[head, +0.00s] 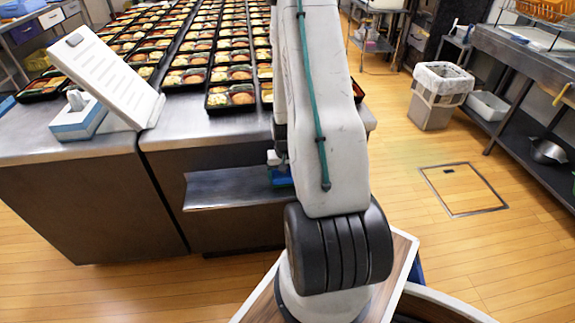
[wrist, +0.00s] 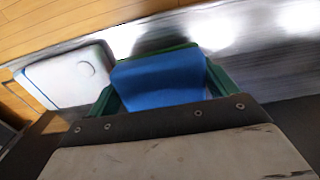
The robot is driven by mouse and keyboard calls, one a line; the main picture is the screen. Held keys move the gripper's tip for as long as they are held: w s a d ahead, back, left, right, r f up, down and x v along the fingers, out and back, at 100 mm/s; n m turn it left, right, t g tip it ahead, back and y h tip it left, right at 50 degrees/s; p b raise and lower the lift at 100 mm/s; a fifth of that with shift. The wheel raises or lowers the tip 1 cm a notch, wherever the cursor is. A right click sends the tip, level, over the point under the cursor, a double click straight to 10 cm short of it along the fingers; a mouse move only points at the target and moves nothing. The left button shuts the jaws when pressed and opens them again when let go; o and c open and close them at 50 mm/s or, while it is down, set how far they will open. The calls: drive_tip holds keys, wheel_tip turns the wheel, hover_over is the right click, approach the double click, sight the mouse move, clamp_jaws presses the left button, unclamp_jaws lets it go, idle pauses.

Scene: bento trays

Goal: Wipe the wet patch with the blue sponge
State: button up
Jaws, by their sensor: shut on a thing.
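The blue sponge (wrist: 160,80) is between the green fingers of my gripper (wrist: 160,88) in the wrist view. The gripper is shut on it, just above or on a shiny metal surface; I cannot tell if they touch. In the head view my arm hides most of the gripper. A bit of blue, probably the sponge (head: 281,177), shows at the right end of the low metal shelf (head: 232,190). I cannot make out the wet patch; bright glare lies on the metal beyond the sponge.
A white, flat, rounded object (wrist: 68,76) lies left of my gripper in the wrist view. The steel counter (head: 200,160) above the shelf holds many filled bento trays (head: 209,98) and a tilted white panel (head: 115,80). A bin (head: 432,110) stands at right. Floor between is open.

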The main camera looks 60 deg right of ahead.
drive_tip(key=shift+d+r, duration=0.1)
drive_tip(key=shift+r, duration=2.5)
